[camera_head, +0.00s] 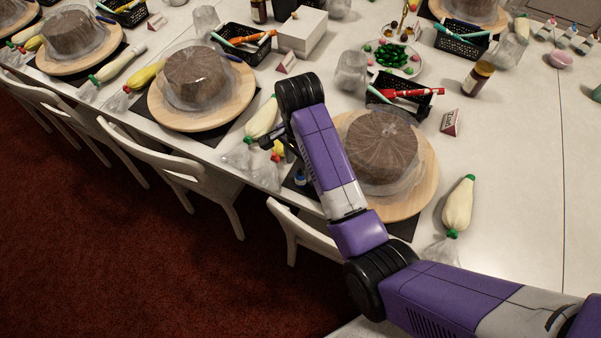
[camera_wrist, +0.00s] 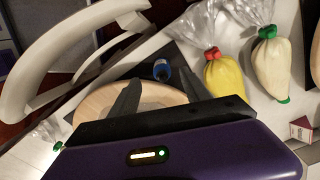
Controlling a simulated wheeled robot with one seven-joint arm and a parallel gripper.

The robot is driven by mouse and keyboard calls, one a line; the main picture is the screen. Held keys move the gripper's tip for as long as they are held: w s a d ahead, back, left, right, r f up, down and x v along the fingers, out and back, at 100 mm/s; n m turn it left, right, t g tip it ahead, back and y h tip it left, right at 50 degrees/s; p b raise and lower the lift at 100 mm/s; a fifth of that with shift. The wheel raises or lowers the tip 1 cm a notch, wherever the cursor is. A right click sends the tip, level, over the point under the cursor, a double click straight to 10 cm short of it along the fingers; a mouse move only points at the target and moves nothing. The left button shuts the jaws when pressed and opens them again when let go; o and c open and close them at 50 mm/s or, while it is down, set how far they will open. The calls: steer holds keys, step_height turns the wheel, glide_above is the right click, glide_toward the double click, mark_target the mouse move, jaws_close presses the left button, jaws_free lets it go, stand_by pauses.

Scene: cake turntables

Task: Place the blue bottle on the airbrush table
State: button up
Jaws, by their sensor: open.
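The blue bottle (camera_wrist: 162,70) is small and shows in the wrist view beside a round wooden board (camera_wrist: 92,105). My gripper (camera_wrist: 160,78) is open, and the bottle appears between and just beyond its two dark fingertips. I cannot tell whether the fingers touch it. In the head view a small blue item, likely the same bottle (camera_head: 300,178), shows at the table edge just left of my forearm. My arm hides most of the gripper there. I cannot identify an airbrush table in either view.
A wrapped brown cake (camera_head: 380,150) on a wooden turntable (camera_head: 427,190) stands right of my arm. Yellow (camera_wrist: 224,78) and cream (camera_wrist: 272,66) piping bags lie near the bottle. A white chair (camera_wrist: 45,62) is close by. Baskets and jars crowd the table's far side.

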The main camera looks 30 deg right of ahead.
mark_target(301, 173)
steer(key=f, duration=0.2)
steer(key=shift+d+f, duration=0.2)
steer(key=shift+f, duration=0.15)
steer(key=shift+w+d+f+p, duration=0.1)
steer(key=shift+f+p, duration=0.2)
steer(key=shift+f, duration=1.1)
steer(key=shift+w+f+p, duration=0.1)
steer(key=shift+f+p, duration=0.2)
steer(key=shift+f, duration=1.05)
steer(key=shift+c, duration=0.5)
jaws_close()
steer(key=shift+r, duration=0.1)
